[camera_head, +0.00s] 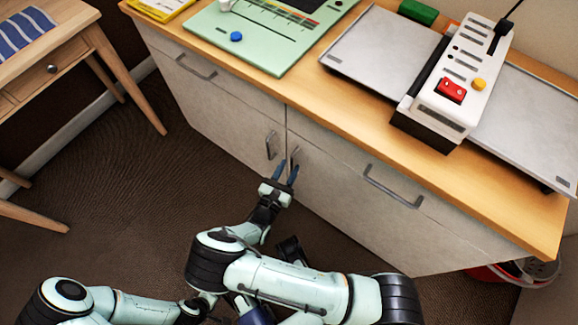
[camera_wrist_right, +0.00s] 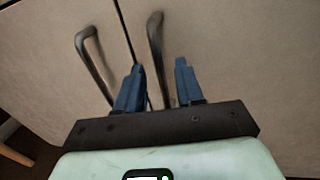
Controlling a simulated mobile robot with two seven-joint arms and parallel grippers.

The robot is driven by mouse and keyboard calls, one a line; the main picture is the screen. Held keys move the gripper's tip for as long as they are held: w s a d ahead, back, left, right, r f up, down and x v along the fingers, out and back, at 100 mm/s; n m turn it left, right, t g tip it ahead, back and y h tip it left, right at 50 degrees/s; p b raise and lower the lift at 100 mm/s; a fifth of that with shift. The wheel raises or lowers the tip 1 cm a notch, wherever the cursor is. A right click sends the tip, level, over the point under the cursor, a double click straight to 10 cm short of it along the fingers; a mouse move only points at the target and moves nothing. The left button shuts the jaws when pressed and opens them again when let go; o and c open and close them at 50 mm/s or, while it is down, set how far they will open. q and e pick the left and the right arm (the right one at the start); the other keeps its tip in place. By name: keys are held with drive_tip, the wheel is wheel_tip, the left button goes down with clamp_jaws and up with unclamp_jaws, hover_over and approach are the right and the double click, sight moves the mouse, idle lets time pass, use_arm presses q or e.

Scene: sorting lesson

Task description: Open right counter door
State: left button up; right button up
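The right counter door (camera_head: 335,185) is the pale grey panel right of the central seam, and it is shut. Its upright dark handle (camera_head: 295,158) is beside the seam; it also shows in the right wrist view (camera_wrist_right: 157,50). My right gripper (camera_head: 286,173) is at this handle with its blue fingers apart. In the right wrist view, the gripper (camera_wrist_right: 159,85) has the lower part of the handle between its fingertips. Whether a finger touches it I cannot tell. My left arm shows at the bottom left, but its gripper does not show.
The left door's handle (camera_head: 271,145) is close beside, left of the seam. A drawer handle (camera_head: 393,187) is to the right. A white machine (camera_head: 462,80) and a green board (camera_head: 262,35) rest on the wooden counter top (camera_head: 345,115). A wooden desk (camera_head: 75,45) stands left; floor between is clear.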

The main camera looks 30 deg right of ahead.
drive_tip(key=shift+w+d, duration=0.4)
drive_tip(key=shift+d, duration=0.15)
clamp_jaws()
idle(1.1)
